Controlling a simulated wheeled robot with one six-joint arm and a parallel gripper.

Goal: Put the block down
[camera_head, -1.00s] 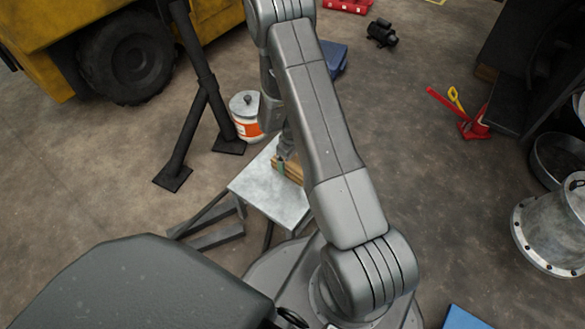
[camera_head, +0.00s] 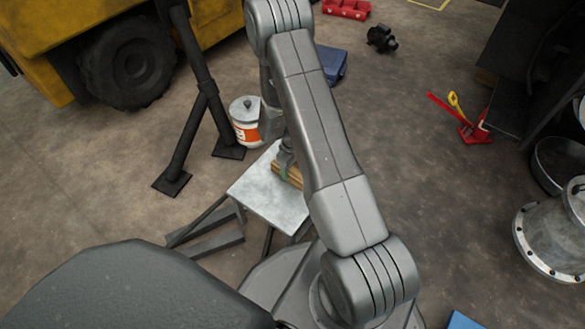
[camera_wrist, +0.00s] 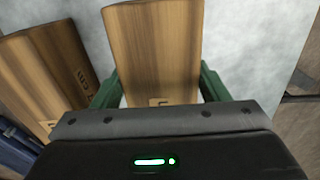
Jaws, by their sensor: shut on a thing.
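A wooden block (camera_wrist: 157,45) with light and dark grain is between the green fingers of my gripper (camera_wrist: 160,86) in the wrist view. The gripper is shut on it. In the head view my gripper (camera_head: 284,163) is over the right part of a small grey metal-topped table (camera_head: 262,198), partly hidden by my arm. Wood (camera_head: 291,178) shows there under the gripper. I cannot tell whether the held block touches the tabletop.
A second wooden block (camera_wrist: 45,72) lies close left of the held one, with a blue thing (camera_wrist: 16,150) beside it. A white and orange bucket (camera_head: 246,121) and a black stand (camera_head: 205,92) are behind the table. The left part of the tabletop is bare.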

